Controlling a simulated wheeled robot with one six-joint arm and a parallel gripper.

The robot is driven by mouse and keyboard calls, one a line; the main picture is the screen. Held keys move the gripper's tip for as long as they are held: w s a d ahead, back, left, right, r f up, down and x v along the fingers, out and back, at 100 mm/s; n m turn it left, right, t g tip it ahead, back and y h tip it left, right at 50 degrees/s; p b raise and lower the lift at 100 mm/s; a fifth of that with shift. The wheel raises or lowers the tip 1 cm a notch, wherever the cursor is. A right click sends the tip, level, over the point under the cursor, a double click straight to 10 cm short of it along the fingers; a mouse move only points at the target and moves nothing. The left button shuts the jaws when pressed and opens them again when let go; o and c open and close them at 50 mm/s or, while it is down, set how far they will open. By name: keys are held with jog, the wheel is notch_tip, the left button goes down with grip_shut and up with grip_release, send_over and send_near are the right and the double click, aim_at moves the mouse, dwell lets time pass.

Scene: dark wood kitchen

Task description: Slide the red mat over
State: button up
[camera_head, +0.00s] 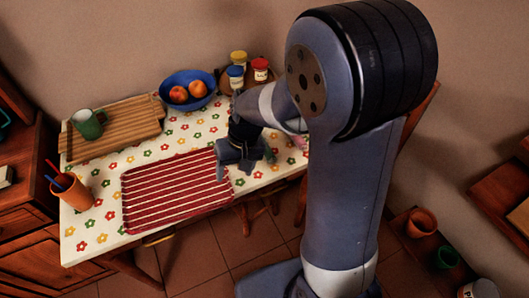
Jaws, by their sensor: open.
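The red mat (172,192) with white stripes lies flat on the flowered tablecloth, near the front middle of the table (84,236). My gripper (240,167) is open, just above or at the mat's right edge. I cannot tell whether it touches the mat. My arm hides part of the table's right side.
An orange cup (74,194) with utensils stands left of the mat. Behind are a cutting board (128,128) with a green mug (87,124), a blue bowl (187,91) of fruit and several jars (236,76). Clear cloth shows around the mat.

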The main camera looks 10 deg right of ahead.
aim_at(229, 199)
jog(key=shift+d, duration=0.2)
dwell(0.3)
jog(key=x, duration=1)
jog(key=shift+a+f+b, duration=0.15)
jog(key=shift+f+b, duration=0.2)
jog(key=c, duration=1.2)
